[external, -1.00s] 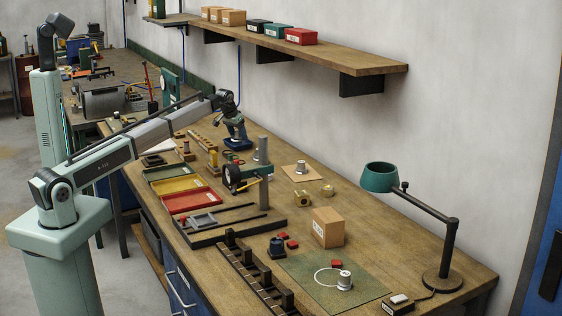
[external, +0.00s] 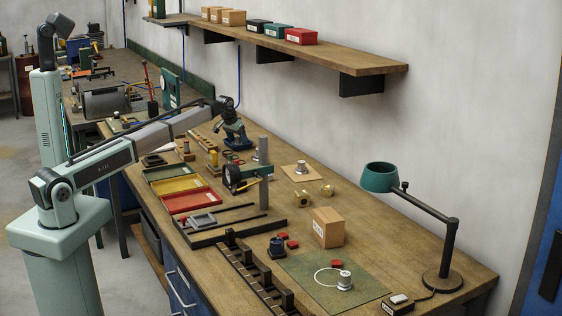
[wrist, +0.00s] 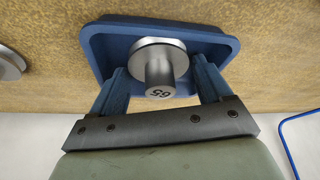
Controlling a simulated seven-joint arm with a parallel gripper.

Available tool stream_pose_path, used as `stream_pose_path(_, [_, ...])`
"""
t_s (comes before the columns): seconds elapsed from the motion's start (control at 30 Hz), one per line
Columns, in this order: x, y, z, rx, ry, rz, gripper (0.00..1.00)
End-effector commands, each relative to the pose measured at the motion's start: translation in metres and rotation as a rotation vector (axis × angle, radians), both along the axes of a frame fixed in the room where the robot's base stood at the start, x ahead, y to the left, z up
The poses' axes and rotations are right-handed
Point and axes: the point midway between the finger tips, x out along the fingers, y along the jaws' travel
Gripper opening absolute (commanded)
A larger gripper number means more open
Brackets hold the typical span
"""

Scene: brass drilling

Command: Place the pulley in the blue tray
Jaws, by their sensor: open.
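The pulley (wrist: 160,64), a grey metal part with a wide flange and a narrower hub marked with dark characters, appears to sit inside the blue tray (wrist: 222,45) in the wrist view. My gripper (wrist: 162,82) is open, with one blue finger on each side of the pulley's hub and gaps between. In the external view my gripper (external: 233,133) is over the blue tray (external: 238,144) on the bench; the pulley there is hidden or too small to make out.
Another round metal part (wrist: 8,64) lies left of the tray in the wrist view. A dial gauge stand (external: 263,170), green, yellow and red trays (external: 190,200), and a cardboard box (external: 328,228) stand nearer on the bench. A lamp (external: 380,177) stands at the right.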

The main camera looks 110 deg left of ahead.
Motion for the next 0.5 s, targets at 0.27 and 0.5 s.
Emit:
stream_pose_path(0.27, [-0.004, -0.01, 0.025, 0.001, 0.0, 0.0, 0.78])
stream_pose_path(0.5, [-0.011, -0.025, 0.068, 0.003, -0.001, 0.0, 0.78])
